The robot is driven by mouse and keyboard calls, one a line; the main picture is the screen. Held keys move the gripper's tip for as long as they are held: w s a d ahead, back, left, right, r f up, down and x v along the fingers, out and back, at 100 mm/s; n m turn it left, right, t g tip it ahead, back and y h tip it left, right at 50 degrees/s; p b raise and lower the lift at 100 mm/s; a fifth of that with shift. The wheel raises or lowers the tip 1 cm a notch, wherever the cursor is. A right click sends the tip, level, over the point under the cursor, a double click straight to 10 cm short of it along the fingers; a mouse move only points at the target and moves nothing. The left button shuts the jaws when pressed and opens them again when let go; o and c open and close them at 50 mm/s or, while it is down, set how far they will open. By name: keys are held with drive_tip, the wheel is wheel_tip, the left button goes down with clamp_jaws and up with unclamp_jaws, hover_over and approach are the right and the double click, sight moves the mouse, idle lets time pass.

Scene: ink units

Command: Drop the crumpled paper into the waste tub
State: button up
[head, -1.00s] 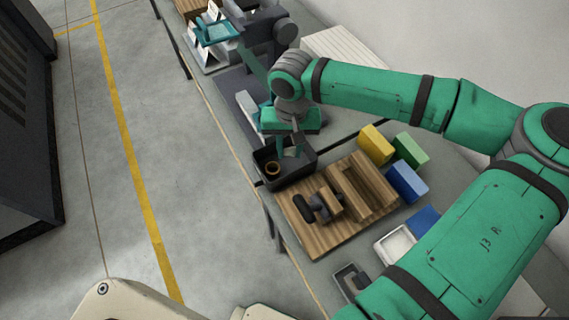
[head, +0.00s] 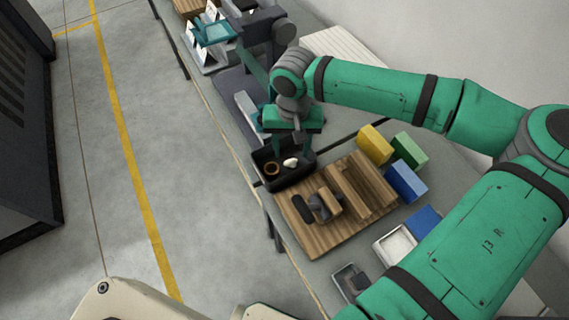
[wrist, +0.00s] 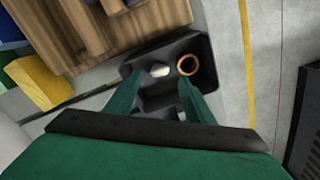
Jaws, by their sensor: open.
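The crumpled paper (head: 290,162) is a small white lump lying inside the black waste tub (head: 270,185). In the wrist view the paper (wrist: 159,70) rests in the tub (wrist: 204,46), beside a brown ring. My gripper (head: 291,150) is above the tub's far side, fingers pointing down. In the wrist view its two green fingers (wrist: 158,100) are spread wide with nothing between them. The paper is beyond the fingertips and apart from them.
The brown ring (head: 271,168) lies in the tub. A wooden board (head: 312,238) with dark tools sits in front of it. Yellow (head: 374,144), green (head: 411,148) and blue (head: 406,181) blocks stand to the right. Open floor (head: 60,200) lies left of the bench.

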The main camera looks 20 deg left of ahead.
wheel_tip(320, 180, up, 10)
drive_tip(key=shift+f, duration=0.2)
drive_tip(key=shift+a, duration=0.1)
idle(0.5)
